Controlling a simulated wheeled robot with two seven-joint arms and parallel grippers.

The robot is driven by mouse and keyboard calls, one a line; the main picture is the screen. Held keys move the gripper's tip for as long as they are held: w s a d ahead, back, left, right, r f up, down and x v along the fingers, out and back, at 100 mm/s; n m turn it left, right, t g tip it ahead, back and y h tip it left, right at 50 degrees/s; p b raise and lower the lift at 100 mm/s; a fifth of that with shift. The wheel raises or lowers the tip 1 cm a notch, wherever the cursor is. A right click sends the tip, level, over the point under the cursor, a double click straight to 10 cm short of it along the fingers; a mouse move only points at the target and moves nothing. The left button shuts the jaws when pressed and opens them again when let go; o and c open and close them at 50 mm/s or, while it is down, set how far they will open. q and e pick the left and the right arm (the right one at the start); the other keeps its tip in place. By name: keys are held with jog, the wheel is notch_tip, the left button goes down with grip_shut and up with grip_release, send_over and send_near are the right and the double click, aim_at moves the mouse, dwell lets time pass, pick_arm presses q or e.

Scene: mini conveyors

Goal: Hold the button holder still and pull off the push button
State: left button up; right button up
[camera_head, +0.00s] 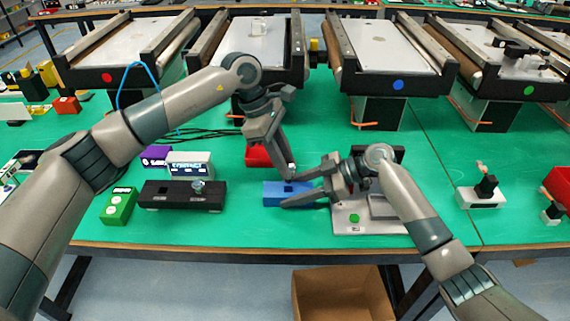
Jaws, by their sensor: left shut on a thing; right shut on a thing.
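The button holder looks to be the small blue block (273,194) on the green table, in the middle near the front edge. My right gripper (291,190) comes from the right, with one finger along the block's far side and one along its near side, shut on it. My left gripper (289,174) reaches down from above and behind, its fingertips close over the block's top. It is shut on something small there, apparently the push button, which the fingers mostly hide. I cannot tell whether the button is still seated in the block. A small dark spot shows on the block's top.
A black box (168,197) with a knob, a green box (118,206) and a purple box (156,155) stand to the left. A red block (257,156) lies behind. A grey plate (350,227) is under my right arm. Mini conveyors (394,48) line the back.

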pick_arm(q)
jog(key=shift+r, duration=0.1)
pick_arm(e)
jog(key=shift+f, duration=0.15)
jog(key=o, duration=0.9)
jog(key=shift+d, duration=0.15)
jog(key=v, duration=1.2)
pick_arm(q)
jog(key=shift+r, duration=0.15)
